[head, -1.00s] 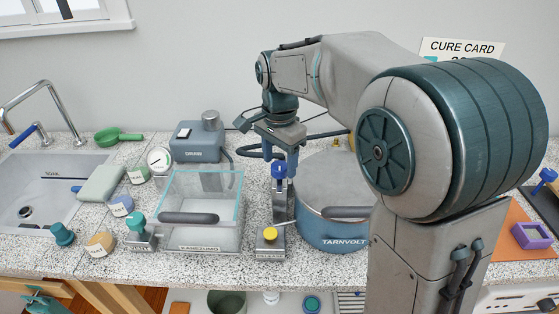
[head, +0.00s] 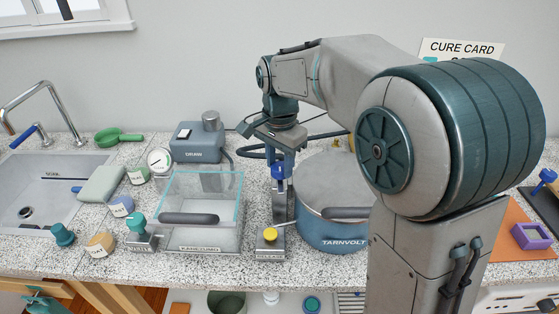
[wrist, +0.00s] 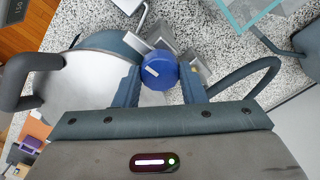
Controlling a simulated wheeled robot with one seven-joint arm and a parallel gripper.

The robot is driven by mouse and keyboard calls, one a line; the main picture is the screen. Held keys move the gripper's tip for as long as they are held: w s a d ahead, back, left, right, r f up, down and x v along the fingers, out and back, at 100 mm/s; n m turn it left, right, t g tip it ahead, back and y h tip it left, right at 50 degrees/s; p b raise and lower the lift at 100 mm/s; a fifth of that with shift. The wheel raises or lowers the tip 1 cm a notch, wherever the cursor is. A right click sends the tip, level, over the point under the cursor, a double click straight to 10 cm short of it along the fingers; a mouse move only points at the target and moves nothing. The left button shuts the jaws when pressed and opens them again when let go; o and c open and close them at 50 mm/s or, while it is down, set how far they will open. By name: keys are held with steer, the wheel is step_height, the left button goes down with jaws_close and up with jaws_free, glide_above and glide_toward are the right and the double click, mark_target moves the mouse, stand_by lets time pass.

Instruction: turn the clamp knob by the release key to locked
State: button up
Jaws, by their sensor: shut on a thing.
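The blue clamp knob (head: 278,172) sits atop a slim metal post behind the yellow key (head: 270,234), whose small label is too small to read surely. In the wrist view the knob (wrist: 159,72) lies between my two fingers and shows a pale pointer mark. My gripper (head: 280,160) comes down from above and is shut on the knob; the wrist view shows my gripper (wrist: 163,82) with a finger on each side. Any lock markings around the knob are hidden or too small to read.
A blue-grey pot (head: 330,235) with a lid stands close right of the post. A clear box (head: 205,235) with a dark handle stands close left. A teal-knobbed clamp (head: 137,228) is further left. A grey pump unit (head: 195,145) and hose are behind.

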mark_target(279, 166)
steer(key=n, duration=0.4)
steer(key=shift+p, duration=0.35)
steer(key=n, duration=0.4)
steer(key=shift+r+n+p, duration=0.1)
steer(key=shift+n+p, duration=0.2)
steer(key=shift+p, duration=0.05)
steer(key=n, duration=0.4)
steer(key=shift+n+p, duration=0.3)
steer(key=shift+w+a+n, duration=0.1)
steer(key=shift+n, duration=1.9)
steer(key=o, duration=1)
step_height(279, 166, up, 14)
steer(key=shift+p, duration=0.3)
